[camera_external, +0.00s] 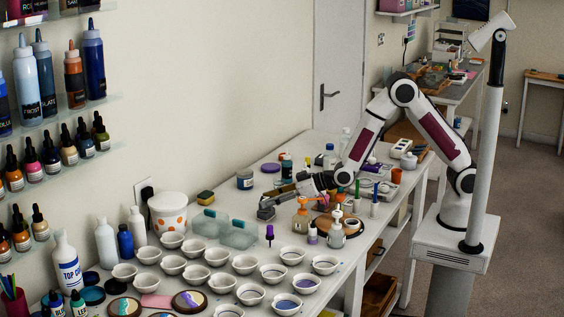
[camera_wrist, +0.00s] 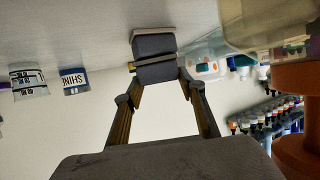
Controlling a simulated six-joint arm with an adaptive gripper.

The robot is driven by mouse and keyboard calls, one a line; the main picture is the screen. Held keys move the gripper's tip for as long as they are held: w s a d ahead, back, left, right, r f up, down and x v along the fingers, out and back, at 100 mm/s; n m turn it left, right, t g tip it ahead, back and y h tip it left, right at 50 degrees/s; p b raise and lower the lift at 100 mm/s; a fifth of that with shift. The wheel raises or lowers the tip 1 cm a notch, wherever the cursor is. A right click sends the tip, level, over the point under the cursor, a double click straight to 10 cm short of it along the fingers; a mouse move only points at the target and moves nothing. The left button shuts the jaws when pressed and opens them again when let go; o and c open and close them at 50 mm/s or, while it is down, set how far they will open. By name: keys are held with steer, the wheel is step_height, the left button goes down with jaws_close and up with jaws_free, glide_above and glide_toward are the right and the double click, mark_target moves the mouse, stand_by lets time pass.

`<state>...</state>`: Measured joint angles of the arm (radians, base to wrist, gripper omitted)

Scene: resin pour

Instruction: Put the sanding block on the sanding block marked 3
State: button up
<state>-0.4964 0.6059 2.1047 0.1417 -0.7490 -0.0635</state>
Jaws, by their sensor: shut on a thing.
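In the wrist view my gripper (camera_wrist: 157,76) is shut on a dark grey sanding block (camera_wrist: 156,73) with a tan edge. The wrist picture is upside down. A second grey block with a tan edge, a sanding block (camera_wrist: 153,43), shows directly beneath the held one. The two look stacked and touching, roughly lined up. A grey block (camera_external: 266,214) shows under the fingertips in the external view. No number is readable on either block.
Several white bowls (camera_external: 245,264) fill the front of the table. Translucent boxes (camera_external: 238,236) stand left of the gripper, with a spotted white tub (camera_external: 168,212) beyond. Jars (camera_wrist: 74,82) stand beside the blocks in the wrist view.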

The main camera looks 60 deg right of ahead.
steer(key=shift+f, duration=0.15)
steer(key=o, duration=1.1)
steer(key=shift+v, duration=0.85)
steer(key=shift+s+d+r, duration=0.25)
steer(key=shift+s+r, duration=0.25)
steer(key=shift+s, duration=0.15)
step_height(320, 180, up, 7)
steer(key=shift+f, duration=0.1)
